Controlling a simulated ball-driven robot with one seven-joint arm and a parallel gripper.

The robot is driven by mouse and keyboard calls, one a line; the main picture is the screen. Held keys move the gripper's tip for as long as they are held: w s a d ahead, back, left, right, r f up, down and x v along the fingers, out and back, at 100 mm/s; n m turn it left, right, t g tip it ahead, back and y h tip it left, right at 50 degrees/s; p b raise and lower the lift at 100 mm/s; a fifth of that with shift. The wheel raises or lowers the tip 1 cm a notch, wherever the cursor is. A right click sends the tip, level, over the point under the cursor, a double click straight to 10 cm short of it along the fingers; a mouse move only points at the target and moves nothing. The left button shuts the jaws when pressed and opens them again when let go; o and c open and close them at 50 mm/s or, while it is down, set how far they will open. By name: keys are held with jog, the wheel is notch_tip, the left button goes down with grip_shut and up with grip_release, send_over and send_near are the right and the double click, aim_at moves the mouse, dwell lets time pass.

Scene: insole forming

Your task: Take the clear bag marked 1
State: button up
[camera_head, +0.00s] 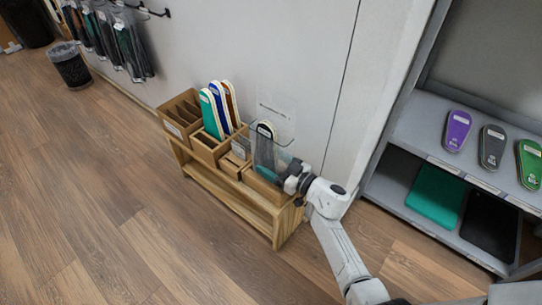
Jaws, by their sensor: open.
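A clear bag (265,152) stands upright at the right end of the wooden organizer, with a dark insole and something green showing through it. No number can be read on it. My gripper (289,181) is at the right edge of the bag, close to it. The jaws are small in the picture and partly hidden by the wrist. I cannot tell whether they touch the bag.
The wooden organizer (208,149) on its low bench holds green, blue and brown insoles upright. A grey shelf (409,130) with purple, grey and green insoles stands at right. Bags hang on the wall at upper left beside a bin (70,66). The wooden floor in front is clear.

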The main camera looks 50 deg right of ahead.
jog(key=c, duration=1)
jog(key=shift+r, duration=0.1)
jog(key=shift+c, duration=0.2)
